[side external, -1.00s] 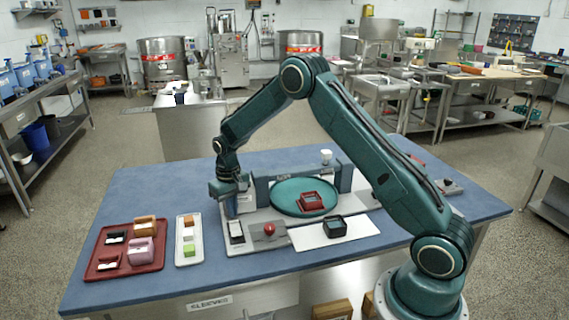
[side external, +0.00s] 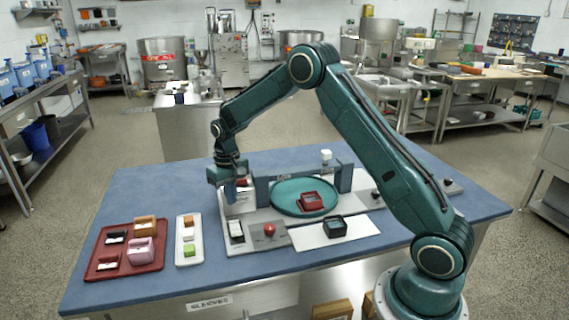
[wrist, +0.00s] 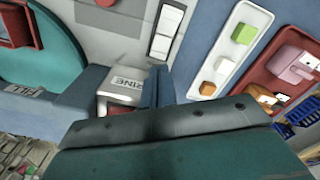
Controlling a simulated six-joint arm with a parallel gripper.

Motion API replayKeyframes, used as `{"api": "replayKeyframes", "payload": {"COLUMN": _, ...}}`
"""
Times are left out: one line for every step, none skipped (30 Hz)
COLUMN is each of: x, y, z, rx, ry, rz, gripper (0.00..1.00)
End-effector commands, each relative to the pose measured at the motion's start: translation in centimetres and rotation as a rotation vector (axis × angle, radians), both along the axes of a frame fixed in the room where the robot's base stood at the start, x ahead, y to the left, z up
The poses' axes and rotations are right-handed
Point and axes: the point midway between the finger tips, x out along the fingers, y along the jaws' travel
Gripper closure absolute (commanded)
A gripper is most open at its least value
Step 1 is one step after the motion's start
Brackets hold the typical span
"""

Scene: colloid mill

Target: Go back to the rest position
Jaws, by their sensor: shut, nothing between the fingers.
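My gripper (side external: 230,189) is shut and empty. It hangs above the left end of the grey machine plate, close to a white block with dark lettering. In the wrist view my gripper's fingers (wrist: 160,88) are together, beside the white lettered block (wrist: 121,86). A teal round disc (side external: 290,205) lies on the machine plate with a dark red square piece (side external: 311,201) on it. A white rocker switch (side external: 236,230) and a red button (side external: 269,230) sit at the plate's front.
A red tray (side external: 104,273) with several coloured pieces and a white tray (side external: 181,255) with small blocks stand at the left. A dark square piece (side external: 335,227) rests on a white mat (side external: 362,228). The blue table (side external: 140,195) is bare at back left.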

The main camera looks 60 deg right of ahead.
Motion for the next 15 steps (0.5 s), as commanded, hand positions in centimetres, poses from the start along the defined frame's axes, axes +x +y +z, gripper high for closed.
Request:
{"api": "replayKeyframes", "payload": {"x": 0.0, "y": 0.0, "z": 0.0, "rx": 0.0, "ry": 0.0, "rz": 0.0, "gripper": 1.0}}
{"api": "replayKeyframes", "payload": {"x": 0.0, "y": 0.0, "z": 0.0, "rx": 0.0, "ry": 0.0, "rz": 0.0, "gripper": 1.0}}
{"api": "replayKeyframes", "payload": {"x": 0.0, "y": 0.0, "z": 0.0, "rx": 0.0, "ry": 0.0, "rz": 0.0, "gripper": 1.0}}
{"api": "replayKeyframes", "payload": {"x": 0.0, "y": 0.0, "z": 0.0, "rx": 0.0, "ry": 0.0, "rz": 0.0, "gripper": 1.0}}
{"api": "replayKeyframes", "payload": {"x": 0.0, "y": 0.0, "z": 0.0, "rx": 0.0, "ry": -0.001, "rz": 0.0, "gripper": 1.0}}
{"api": "replayKeyframes", "payload": {"x": 0.0, "y": 0.0, "z": 0.1, "rx": 0.0, "ry": -0.001, "rz": 0.001, "gripper": 1.0}}
{"api": "replayKeyframes", "payload": {"x": -0.1, "y": 0.1, "z": 0.2, "rx": -0.001, "ry": -0.002, "rz": 0.001, "gripper": 1.0}}
{"api": "replayKeyframes", "payload": {"x": -0.1, "y": 0.1, "z": 0.4, "rx": -0.001, "ry": -0.004, "rz": 0.002, "gripper": 1.0}}
{"api": "replayKeyframes", "payload": {"x": -0.2, "y": 0.2, "z": 0.7, "rx": -0.001, "ry": -0.007, "rz": 0.003, "gripper": 1.0}}
{"api": "replayKeyframes", "payload": {"x": -0.3, "y": 0.2, "z": 0.9, "rx": -0.002, "ry": -0.01, "rz": 0.005, "gripper": 1.0}}
{"api": "replayKeyframes", "payload": {"x": -0.4, "y": 0.3, "z": 1.3, "rx": -0.002, "ry": -0.012, "rz": 0.006, "gripper": 1.0}}
{"api": "replayKeyframes", "payload": {"x": -0.5, "y": 0.4, "z": 1.8, "rx": -0.004, "ry": -0.018, "rz": 0.009, "gripper": 1.0}}
{"api": "replayKeyframes", "payload": {"x": -0.7, "y": 0.5, "z": 2.2, "rx": -0.004, "ry": -0.022, "rz": 0.011, "gripper": 1.0}}
{"api": "replayKeyframes", "payload": {"x": -0.9, "y": 0.7, "z": 2.7, "rx": -0.005, "ry": -0.026, "rz": 0.013, "gripper": 1.0}}
{"api": "replayKeyframes", "payload": {"x": -1.1, "y": 0.8, "z": 3.5, "rx": -0.006, "ry": -0.034, "rz": 0.017, "gripper": 1.0}}
